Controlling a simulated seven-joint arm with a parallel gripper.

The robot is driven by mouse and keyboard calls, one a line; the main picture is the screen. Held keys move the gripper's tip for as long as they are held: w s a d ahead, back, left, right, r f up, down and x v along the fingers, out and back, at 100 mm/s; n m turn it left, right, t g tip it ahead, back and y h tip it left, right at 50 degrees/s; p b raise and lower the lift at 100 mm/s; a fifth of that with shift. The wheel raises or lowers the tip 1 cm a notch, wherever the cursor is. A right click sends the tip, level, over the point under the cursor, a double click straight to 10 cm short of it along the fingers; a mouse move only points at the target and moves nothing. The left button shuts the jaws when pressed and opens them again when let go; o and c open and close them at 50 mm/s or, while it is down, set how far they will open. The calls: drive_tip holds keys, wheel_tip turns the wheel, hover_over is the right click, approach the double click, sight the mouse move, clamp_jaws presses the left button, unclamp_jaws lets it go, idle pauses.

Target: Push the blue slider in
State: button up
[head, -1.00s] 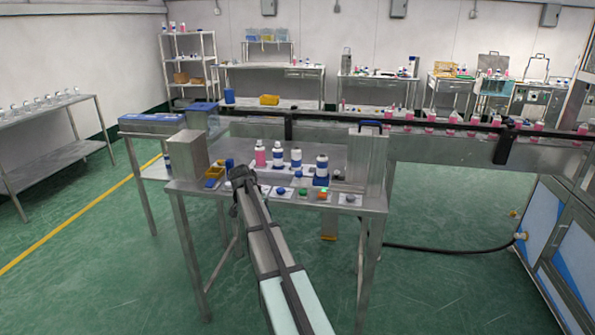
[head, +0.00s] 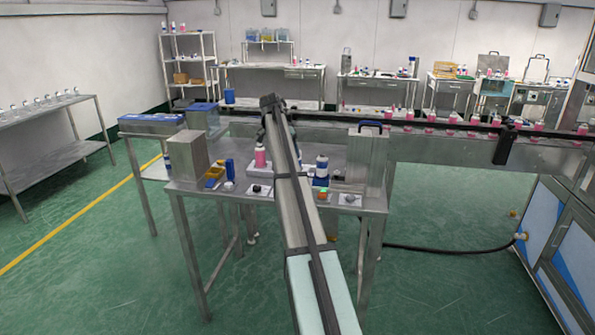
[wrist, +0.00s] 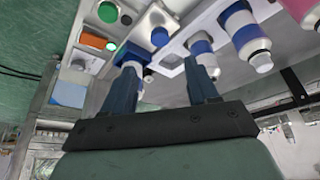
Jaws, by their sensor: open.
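My gripper (wrist: 160,66) shows in the wrist view with its two blue fingers apart. In the head view it is hidden behind my arm. A blue block (wrist: 131,51), which looks like the blue slider, lies just beyond the left fingertip and is partly covered by it. In the head view, a blue block (head: 321,182) sits under a white and blue bottle (head: 321,163), just right of my arm. A white nozzle-like piece (wrist: 148,76) shows between the fingers. I cannot tell whether a finger touches the blue block.
White and blue bottles (wrist: 245,35) stand beside the right finger in the wrist view. An orange box with a green button (wrist: 95,42) and a blue button (wrist: 160,37) are close by. A metal box (head: 366,158) stands at the table's right. A pink bottle (head: 260,157) stands left of my arm.

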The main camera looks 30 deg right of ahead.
approach(311, 179)
drive_tip(key=f, duration=0.1)
drive_tip(key=w+a+f, duration=0.1)
drive_tip(key=w+f, duration=0.1)
drive_tip(key=shift+a+f, duration=0.3)
drive_tip(key=shift+f, duration=0.1)
clamp_jaws()
idle(0.4)
